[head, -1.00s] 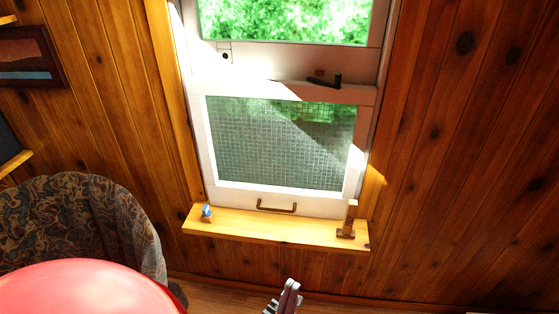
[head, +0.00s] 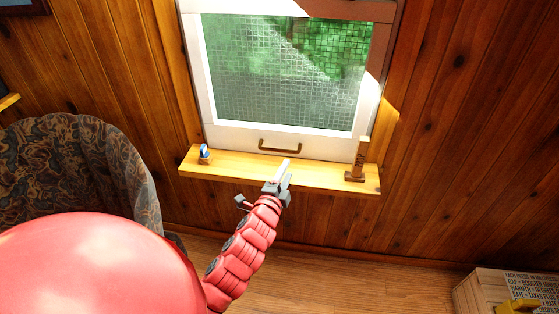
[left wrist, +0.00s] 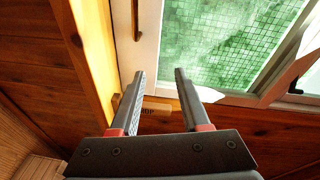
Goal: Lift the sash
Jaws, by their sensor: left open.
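The lower window sash (head: 255,138) is a white frame with patterned glass, its bottom rail down at the wooden sill (head: 235,171). A brown bar handle (head: 280,146) is fixed to that rail. It also shows at the top of the left wrist view (left wrist: 137,20). My left gripper (head: 283,172) is open and empty, in front of the sill and just below the handle in the head view. In the left wrist view its spread fingers (left wrist: 160,74) point toward the sash, apart from the handle. My right gripper is not in view.
A small blue-topped item (head: 205,153) stands on the sill's left end, and an upright wooden piece (head: 361,155) on its right end. A patterned armchair (head: 85,150) is at left. A pale box (head: 480,293) is at lower right. The floor below the window is clear.

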